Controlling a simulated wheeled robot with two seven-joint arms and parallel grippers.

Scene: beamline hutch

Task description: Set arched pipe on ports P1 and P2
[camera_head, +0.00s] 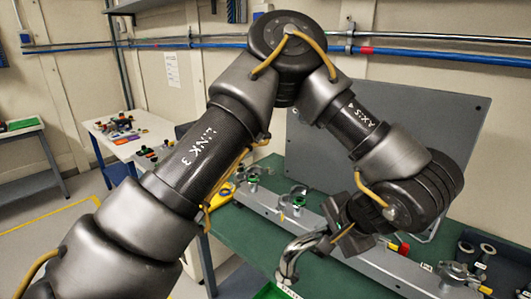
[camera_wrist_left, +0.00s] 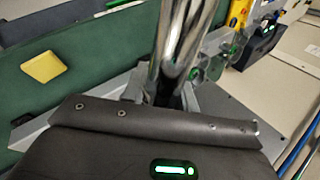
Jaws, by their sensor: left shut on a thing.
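The arched pipe (camera_head: 297,252) is shiny bent metal and hangs at the front of the green bench. My left gripper (camera_head: 341,231) is shut on it. In the left wrist view the pipe (camera_wrist_left: 176,45) runs up from between the fingers, which are mostly hidden behind the wrist housing. A long grey rail (camera_head: 345,237) on the bench carries metal clamp fittings, one at the left (camera_head: 297,199) and one at the right (camera_head: 461,275). The pipe appears in front of the rail, apart from these fittings. I cannot read which are P1 and P2. My right gripper is out of view.
A grey upright panel (camera_head: 310,150) stands behind the rail. A green tray (camera_head: 268,292) is at the front edge of view, below the pipe. Dark holders with rings (camera_head: 487,250) sit at the right. A yellow block (camera_wrist_left: 43,67) lies on the bench (camera_wrist_left: 90,75).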

